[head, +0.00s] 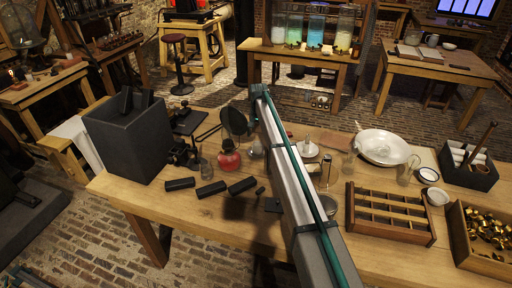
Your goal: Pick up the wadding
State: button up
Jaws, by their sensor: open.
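No thing here is clearly the wadding. A wide white dish (383,147) stands at the back of the wooden workbench (205,228), with pale contents too small to make out. A dark box (468,174) at the right holds several white rolls (467,153) and an upright wooden stick. A small white dish (307,150) sits just right of my arm. My arm (300,190), grey with a teal line, slants across the middle of the view and hides part of the bench. I cannot make out my gripper.
Left on the bench are a large dark box (130,138), black blocks (212,189) and a red flask (229,158). Right are a compartmented wooden tray (391,213), a glass (408,170), a metal cylinder (328,172) and a crate of brass pieces (487,230). Glass jars (313,27) stand behind.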

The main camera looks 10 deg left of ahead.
aim_at(258, 143)
jog(key=shift+w+f+p, duration=0.1)
jog(key=shift+f+p, duration=1.6)
jog(key=shift+f, duration=2.5)
jog(key=c, duration=1)
jog(key=shift+r, duration=0.15)
notch_tip(258, 143, up, 10)
jog(key=b, duration=0.3)
jog(key=shift+b, duration=0.3)
